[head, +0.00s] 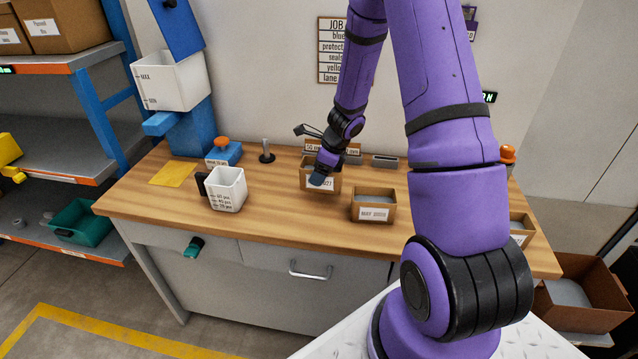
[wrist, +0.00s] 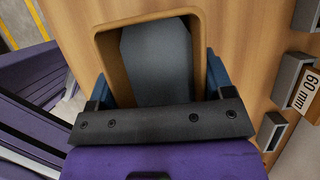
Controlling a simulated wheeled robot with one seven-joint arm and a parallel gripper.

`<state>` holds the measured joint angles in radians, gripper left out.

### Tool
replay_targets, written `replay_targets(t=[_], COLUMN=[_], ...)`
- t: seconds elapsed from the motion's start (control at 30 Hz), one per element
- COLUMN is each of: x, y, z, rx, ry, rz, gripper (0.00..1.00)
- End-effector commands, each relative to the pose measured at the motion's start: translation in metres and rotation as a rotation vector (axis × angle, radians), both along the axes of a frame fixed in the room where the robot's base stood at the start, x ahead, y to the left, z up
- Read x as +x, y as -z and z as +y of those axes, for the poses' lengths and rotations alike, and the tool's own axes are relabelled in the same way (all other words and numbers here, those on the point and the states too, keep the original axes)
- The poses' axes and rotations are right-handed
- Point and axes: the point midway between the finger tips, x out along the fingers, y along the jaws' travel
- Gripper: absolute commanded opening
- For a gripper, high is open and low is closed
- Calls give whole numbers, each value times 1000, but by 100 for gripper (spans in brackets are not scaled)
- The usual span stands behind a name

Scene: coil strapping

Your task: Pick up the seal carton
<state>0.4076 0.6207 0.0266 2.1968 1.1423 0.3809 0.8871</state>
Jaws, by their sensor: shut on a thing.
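A small brown carton (head: 313,184) with a white label, partly hidden by my gripper, is on the wooden bench in the head view. In the wrist view the open-topped carton (wrist: 197,32) shows its rim and grey contents. My gripper (head: 320,178) is shut on this carton, with blue fingers on its two sides in the wrist view. I cannot tell if the carton touches the bench. A second carton (head: 374,215), labelled "MAY 2020" or similar, stands to the right. Part of another labelled carton (head: 521,236) shows at the bench's right end.
A white cup (head: 226,190) stands left of the gripped carton. A blue box with an orange button (head: 223,152) and a dark post (head: 266,152) are behind. Grey slotted blocks (head: 385,161) line the back. The front middle of the bench (head: 290,218) is clear.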

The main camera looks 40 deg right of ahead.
Motion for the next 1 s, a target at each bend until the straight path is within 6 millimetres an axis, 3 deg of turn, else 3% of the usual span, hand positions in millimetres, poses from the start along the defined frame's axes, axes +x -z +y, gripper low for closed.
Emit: replay_targets(t=[0.4,0.83,0.87,0.97,1.0], x=[0,0,0,0,0], y=[41,46,47,46,46], z=[0,0,0,0,0], rx=[1,-1,-1,-1,-1], ry=[1,0,0,0,0], rz=[0,-1,0,0,0], gripper=[33,33,77,100,100])
